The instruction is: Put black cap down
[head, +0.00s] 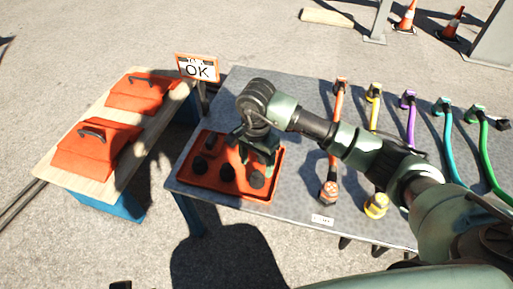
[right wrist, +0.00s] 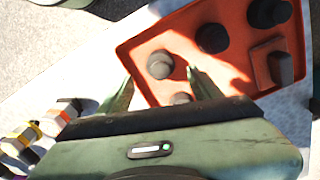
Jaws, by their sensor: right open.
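An orange tray (head: 268,192) lies on the grey table and holds several black caps. The black cap (head: 257,180) at the tray's near right is right below my right gripper (head: 260,169), which points down over the tray. In the right wrist view the same cap (right wrist: 160,64) stands in the tray by the fingertips of my open right gripper (right wrist: 160,76). Whether the fingers touch it I cannot tell. Two more black caps, a middle one (head: 227,172) and a left one (head: 200,165), stand in a row beside it. Another cap (right wrist: 182,99) is partly hidden by my gripper. My left gripper is out of view.
Coloured cables, including an orange one (head: 338,130) and a yellow one (head: 373,108), lie to the right on the grey table (head: 300,175). An OK sign (head: 198,69) stands behind the tray. Orange lidded boxes (head: 95,150) sit on a wooden bench at left.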

